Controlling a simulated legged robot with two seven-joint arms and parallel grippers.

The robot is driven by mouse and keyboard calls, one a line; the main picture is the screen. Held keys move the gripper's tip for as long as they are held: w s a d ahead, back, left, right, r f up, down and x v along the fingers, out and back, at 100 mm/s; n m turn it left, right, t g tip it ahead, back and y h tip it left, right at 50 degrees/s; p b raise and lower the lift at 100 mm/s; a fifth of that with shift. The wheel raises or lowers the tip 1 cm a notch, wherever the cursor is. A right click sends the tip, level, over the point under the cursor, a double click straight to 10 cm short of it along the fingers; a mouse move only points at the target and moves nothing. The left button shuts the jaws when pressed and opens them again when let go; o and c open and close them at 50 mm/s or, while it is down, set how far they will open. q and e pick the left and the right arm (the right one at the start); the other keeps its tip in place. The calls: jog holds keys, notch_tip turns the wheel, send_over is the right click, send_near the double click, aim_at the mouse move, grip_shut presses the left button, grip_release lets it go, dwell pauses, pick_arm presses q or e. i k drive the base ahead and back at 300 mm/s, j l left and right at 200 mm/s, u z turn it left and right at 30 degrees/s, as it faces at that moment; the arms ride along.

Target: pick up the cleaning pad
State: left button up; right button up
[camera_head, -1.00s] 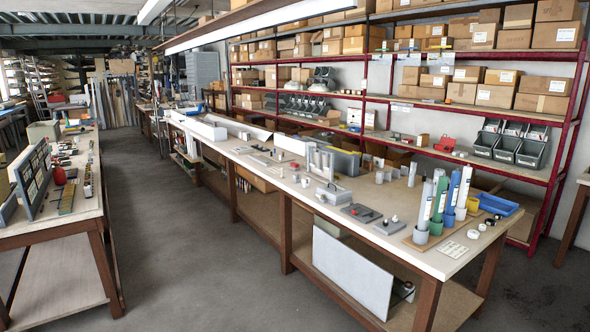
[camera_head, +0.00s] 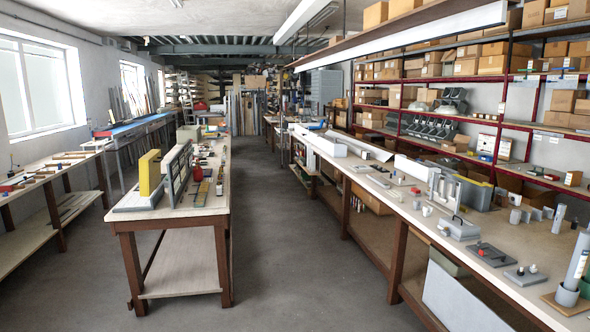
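I cannot tell for certain which thing is the cleaning pad. A yellow upright block (camera_head: 150,173) stands on the near end of the left bench, on a grey base (camera_head: 141,197). It is beside a grey upright panel (camera_head: 177,174). Small tools and a red item (camera_head: 197,173) lie to the right of the panel. Neither of my grippers nor my arms is in view.
The left bench (camera_head: 180,214) and the long right bench (camera_head: 420,215) have a clear grey aisle (camera_head: 285,260) between them. Another bench (camera_head: 50,195) stands under the windows. Shelves with cardboard boxes (camera_head: 480,66) line the right wall.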

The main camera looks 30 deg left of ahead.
aim_at(415, 192)
jog(key=i+u, duration=0.2)
jog(key=i+j+u, duration=0.2)
jog(key=i, duration=1.05)
jog(key=i+j+u, duration=0.25)
jog(key=i, duration=1.05)
jog(key=i+z, duration=0.25)
jog(key=i, duration=0.35)
jog(key=i+j+z, duration=0.25)
jog(key=i, duration=0.3)
jog(key=i+j+z, duration=0.3)
jog(key=i, duration=0.25)
jog(key=i+j+z, duration=0.25)
jog(key=i, duration=0.25)
jog(key=j, duration=0.1)
